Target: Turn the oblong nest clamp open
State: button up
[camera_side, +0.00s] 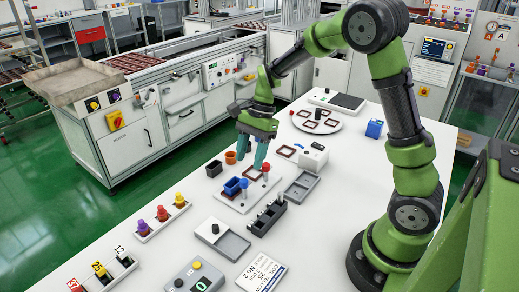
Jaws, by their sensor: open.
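A light fixture plate (236,204) lies on the white table. It holds a blue open box-like part (232,187), a small blue knob (244,184), a dark red square part (254,176) and a round red knob (266,167) at its right end. I cannot tell for sure which knob belongs to the oblong nest clamp. My gripper (250,162) points down over the far side of the plate, its teal fingers apart and empty. The right finger is close to the red knob; contact cannot be told. The fingers partly hide the plate's far edge.
A black box (214,169) and an orange cup (231,157) stand just left of my gripper. A white device (314,156), a grey tray (301,187) and a black rack (266,217) stand to the right and in front.

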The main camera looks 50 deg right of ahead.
jog(key=v, duration=1.1)
jog(key=shift+d, duration=0.1)
